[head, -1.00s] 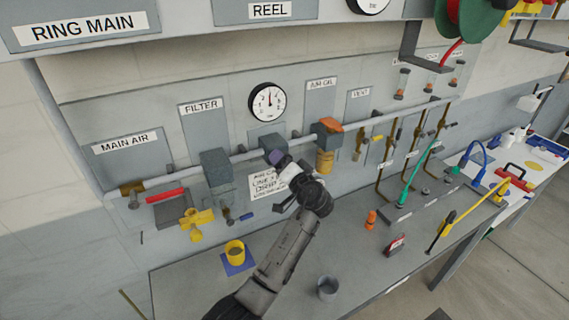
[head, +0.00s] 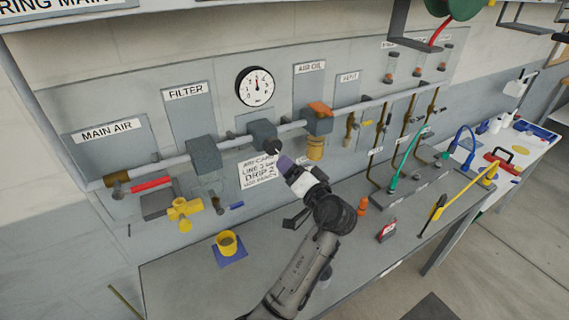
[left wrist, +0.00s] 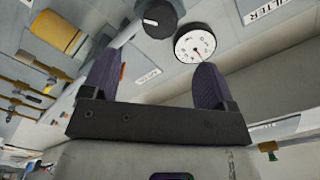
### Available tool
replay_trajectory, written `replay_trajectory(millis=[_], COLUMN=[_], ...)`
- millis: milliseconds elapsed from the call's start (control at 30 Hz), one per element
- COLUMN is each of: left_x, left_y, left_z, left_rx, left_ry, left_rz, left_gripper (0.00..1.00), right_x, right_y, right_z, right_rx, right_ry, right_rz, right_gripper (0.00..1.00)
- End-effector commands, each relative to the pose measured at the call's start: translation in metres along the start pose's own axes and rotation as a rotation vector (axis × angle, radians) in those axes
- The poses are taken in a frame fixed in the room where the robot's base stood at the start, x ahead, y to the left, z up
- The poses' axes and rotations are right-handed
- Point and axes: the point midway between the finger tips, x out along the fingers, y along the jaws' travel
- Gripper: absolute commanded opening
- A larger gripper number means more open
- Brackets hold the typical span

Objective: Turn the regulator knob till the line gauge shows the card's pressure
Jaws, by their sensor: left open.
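The regulator (head: 262,134) is a dark block on the grey pipe below the line gauge (head: 255,86). Its round dark knob (left wrist: 160,18) shows in the left wrist view, beyond my fingertips. The gauge has a white face, and its needle points roughly straight up in the head view; the numbers are too small to read. The white card (head: 258,173) hangs below the regulator; it has a "LINE" and a "DRIP 2" line, but the line figure is unclear. My left gripper (head: 284,163) is open and empty, below and right of the regulator, apart from the knob. My right gripper is out of view.
The filter block (head: 204,155) is left of the regulator, and an orange-topped unit (head: 318,118) is to its right. A yellow valve (head: 184,210) sits lower left. A yellow cup (head: 227,243) and a red-and-white device (head: 387,230) stand on the bench.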

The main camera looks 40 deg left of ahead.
Motion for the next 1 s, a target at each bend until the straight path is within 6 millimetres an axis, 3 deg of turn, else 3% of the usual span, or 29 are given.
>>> replay_trajectory(millis=[300, 1000], left_x=[-0.028, -0.029], left_y=[0.0, 0.003], left_z=[0.0, 0.003], left_rx=[-0.001, -0.008], left_ry=[0.0, -0.02], left_rz=[0.0, 0.017], left_gripper=[0.8, 0.8], right_x=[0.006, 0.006], right_y=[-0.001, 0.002], right_z=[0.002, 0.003], right_rx=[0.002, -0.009], right_ry=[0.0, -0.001], right_rz=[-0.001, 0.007], right_gripper=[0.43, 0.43])
